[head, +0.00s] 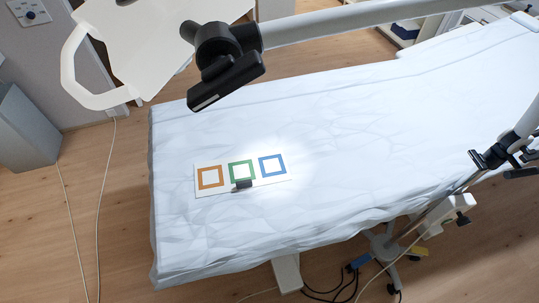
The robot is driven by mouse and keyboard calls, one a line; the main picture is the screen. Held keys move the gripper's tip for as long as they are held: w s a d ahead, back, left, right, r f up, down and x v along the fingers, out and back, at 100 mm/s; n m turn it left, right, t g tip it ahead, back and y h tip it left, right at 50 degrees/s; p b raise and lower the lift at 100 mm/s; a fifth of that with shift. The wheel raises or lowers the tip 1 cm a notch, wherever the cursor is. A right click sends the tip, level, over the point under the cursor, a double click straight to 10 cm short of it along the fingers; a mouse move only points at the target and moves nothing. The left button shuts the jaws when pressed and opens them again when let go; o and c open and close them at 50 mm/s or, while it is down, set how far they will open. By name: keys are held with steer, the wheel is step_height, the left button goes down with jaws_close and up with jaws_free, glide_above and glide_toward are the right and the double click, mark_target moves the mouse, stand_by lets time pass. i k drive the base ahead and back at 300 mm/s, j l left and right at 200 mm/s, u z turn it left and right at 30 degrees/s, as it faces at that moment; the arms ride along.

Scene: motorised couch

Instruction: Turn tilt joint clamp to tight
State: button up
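A black joint (218,42) sits at the end of a grey tube (340,20) that comes in from the upper right. A black oblong head (226,82) hangs below the joint, tilted, above the couch. Black clamp parts (495,156) are on a slanted pole (522,124) at the right edge. I cannot tell which of these black parts is the tilt joint clamp, nor whether it is tight or loose. My gripper is not in view.
A couch (370,120) under a white sheet fills the middle. A card with orange, green and blue squares (242,171) lies on it in a bright patch. A wheeled stand base (385,248) and cables are at lower right.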

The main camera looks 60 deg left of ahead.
mark_target(226, 75)
steer(key=j+u, duration=0.15)
steer(key=u, duration=0.3)
steer(key=j+u, duration=0.2)
steer(key=u, duration=0.2)
steer(key=l+u, duration=0.15)
steer(key=u, duration=0.25)
steer(key=i+l+u, duration=0.1)
steer(key=u, duration=0.3)
steer(key=k, duration=0.15)
steer(key=i+j+z, duration=0.25)
steer(key=j+z, duration=0.25)
